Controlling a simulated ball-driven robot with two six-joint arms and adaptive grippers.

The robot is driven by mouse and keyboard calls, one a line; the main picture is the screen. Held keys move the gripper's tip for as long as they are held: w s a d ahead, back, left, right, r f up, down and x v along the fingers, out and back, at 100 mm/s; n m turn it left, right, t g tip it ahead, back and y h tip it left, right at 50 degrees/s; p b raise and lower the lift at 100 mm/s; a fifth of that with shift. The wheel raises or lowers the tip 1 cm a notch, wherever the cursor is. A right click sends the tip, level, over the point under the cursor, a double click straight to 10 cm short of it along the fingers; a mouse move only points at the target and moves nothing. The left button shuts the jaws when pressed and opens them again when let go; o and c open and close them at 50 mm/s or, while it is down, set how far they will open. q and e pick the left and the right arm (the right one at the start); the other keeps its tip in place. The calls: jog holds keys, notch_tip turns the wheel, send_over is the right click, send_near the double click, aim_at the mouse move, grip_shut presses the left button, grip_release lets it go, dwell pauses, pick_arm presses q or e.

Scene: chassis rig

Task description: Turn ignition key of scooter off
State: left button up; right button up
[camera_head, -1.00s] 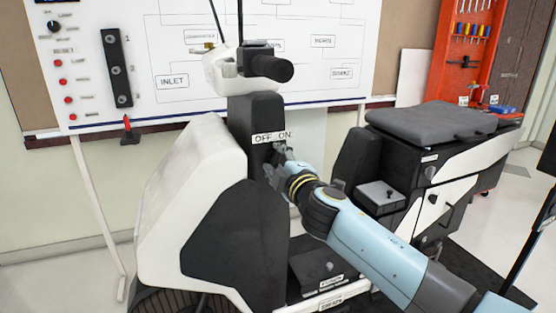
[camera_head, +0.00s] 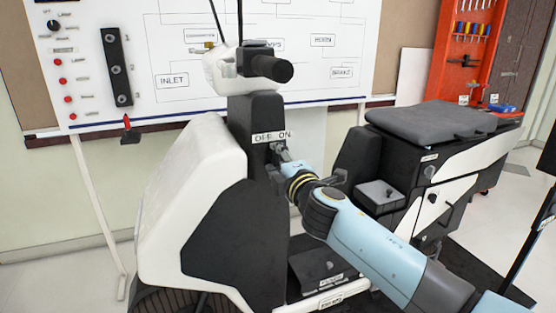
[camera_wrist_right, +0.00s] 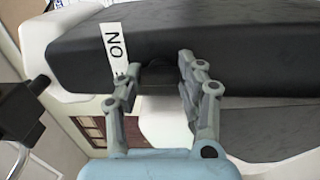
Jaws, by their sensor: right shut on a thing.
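The white and black scooter (camera_head: 165,200) stands in the middle of the head view. Its black steering column (camera_head: 255,112) carries a white OFF/ON label (camera_head: 271,137). My right gripper (camera_head: 276,152) is at the column just below the label, near the ON end. In the right wrist view the fingers (camera_wrist_right: 156,72) straddle a dark part at the column, beside the ON label (camera_wrist_right: 115,46). The right gripper is shut on this part, which sits where the ignition key is. The key itself is mostly hidden, so its angle cannot be told. My left gripper is out of view.
The black handlebar grip (camera_head: 270,68) juts out above the label. The scooter seat (camera_head: 430,120) and black body are to the right of my right arm. A whiteboard (camera_head: 300,60) with labels stands behind. An orange tool panel (camera_head: 470,50) is at the far right.

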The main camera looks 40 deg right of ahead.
jog(key=o, duration=1.2)
jog(key=shift+c, duration=0.2)
jog(key=shift+s, duration=0.15)
jog(key=v, duration=1.1)
jog(key=shift+s, duration=0.35)
jog(key=shift+f, duration=0.2)
